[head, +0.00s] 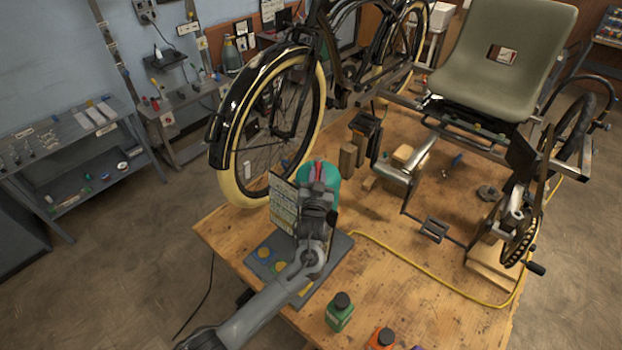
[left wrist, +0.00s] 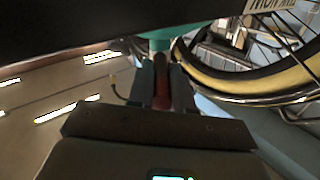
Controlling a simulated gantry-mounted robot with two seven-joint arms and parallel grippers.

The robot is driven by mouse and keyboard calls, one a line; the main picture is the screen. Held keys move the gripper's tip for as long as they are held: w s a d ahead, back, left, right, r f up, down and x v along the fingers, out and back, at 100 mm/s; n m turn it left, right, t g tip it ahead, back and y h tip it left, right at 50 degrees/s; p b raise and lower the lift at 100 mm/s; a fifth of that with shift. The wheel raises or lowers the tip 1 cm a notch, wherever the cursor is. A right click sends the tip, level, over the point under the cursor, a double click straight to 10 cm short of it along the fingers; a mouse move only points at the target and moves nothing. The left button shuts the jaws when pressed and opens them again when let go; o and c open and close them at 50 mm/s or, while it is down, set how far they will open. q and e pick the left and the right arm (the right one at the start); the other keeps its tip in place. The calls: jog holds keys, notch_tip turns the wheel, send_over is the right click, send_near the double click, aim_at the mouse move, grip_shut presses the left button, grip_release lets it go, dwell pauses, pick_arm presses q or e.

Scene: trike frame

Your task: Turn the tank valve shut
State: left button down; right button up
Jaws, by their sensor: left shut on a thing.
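A teal tank (head: 333,179) stands near the left side of the wooden table. My left gripper (head: 318,182) is in front of its top, at the red valve part (head: 318,170). In the left wrist view the two fingers (left wrist: 161,85) are shut on the dark red valve handle (left wrist: 161,90). The teal tank top (left wrist: 160,42) shows just beyond the fingertips. My wrist and fingers hide much of the tank and valve, so I cannot tell how far the valve is turned. My right gripper is in neither view.
A labelled board (head: 283,203) stands close beside the tank. The trike's front wheel (head: 232,165) is just behind it, to the left. A yellow hose (head: 420,270) crosses the wooden table (head: 385,290).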

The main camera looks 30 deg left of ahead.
pick_arm(q)
jog(key=shift+w+d+n+g+y+b, duration=0.15)
jog(key=shift+d+n+g+y+b, duration=0.15)
jog(key=shift+n+g+y+b, duration=0.25)
jog(key=shift+w+d+n+g+y+b, duration=0.15)
jog(key=shift+d+n+g+y+b, duration=0.25)
jog(key=shift+y, duration=0.35)
jog(key=shift+a, duration=0.15)
jog(key=c, duration=1)
grip_release()
jog(key=shift+c, duration=0.2)
jog(key=b+v, duration=0.1)
jog(key=v, duration=0.9)
jog(key=shift+s+d, duration=0.2)
jog(key=shift+s, duration=0.15)
